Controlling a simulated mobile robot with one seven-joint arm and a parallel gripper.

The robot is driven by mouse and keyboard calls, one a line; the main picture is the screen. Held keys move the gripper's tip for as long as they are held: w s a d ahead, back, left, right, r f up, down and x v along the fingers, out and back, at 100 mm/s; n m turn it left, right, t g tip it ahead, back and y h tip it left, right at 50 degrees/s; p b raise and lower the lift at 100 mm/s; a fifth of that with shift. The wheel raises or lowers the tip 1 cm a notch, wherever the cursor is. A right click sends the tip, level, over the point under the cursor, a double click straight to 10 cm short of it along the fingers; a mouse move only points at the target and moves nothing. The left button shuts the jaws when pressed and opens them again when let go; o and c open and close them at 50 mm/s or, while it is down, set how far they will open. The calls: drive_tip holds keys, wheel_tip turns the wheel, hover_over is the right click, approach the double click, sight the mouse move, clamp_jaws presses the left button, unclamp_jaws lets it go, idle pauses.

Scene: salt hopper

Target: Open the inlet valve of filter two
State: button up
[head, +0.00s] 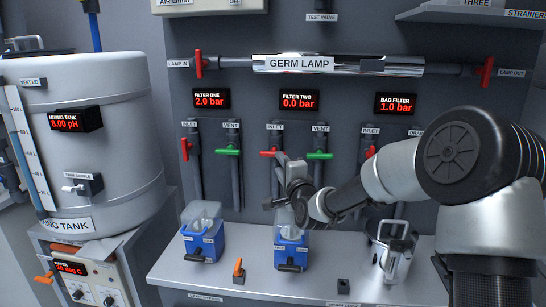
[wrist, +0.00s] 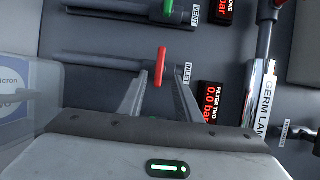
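The inlet valve of filter two has a red handle (head: 267,153) that lies crosswise to its upright grey pipe, under the INLET label. In the wrist view the red handle (wrist: 160,67) stands between my two fingertips, with a gap on each side. My gripper (head: 284,160) is in front of this valve in the head view and hides part of it and its pipe. It is open and empty, as the wrist view of my gripper (wrist: 160,82) shows. The filter two display (head: 299,101) reads 0.0 bar.
The green vent handle (head: 320,155) of filter two is close on the right. Filter one's red inlet handle (head: 185,149) is upright at left. Below stand a blue filter housing (head: 291,247), another blue housing (head: 204,238) and a metal bag filter vessel (head: 394,257) on the bench.

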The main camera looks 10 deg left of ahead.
sight(273, 152)
drive_tip(key=x, duration=0.9)
drive_tip(key=shift+w, duration=0.25)
drive_tip(key=shift+c, duration=0.4)
clamp_jaws()
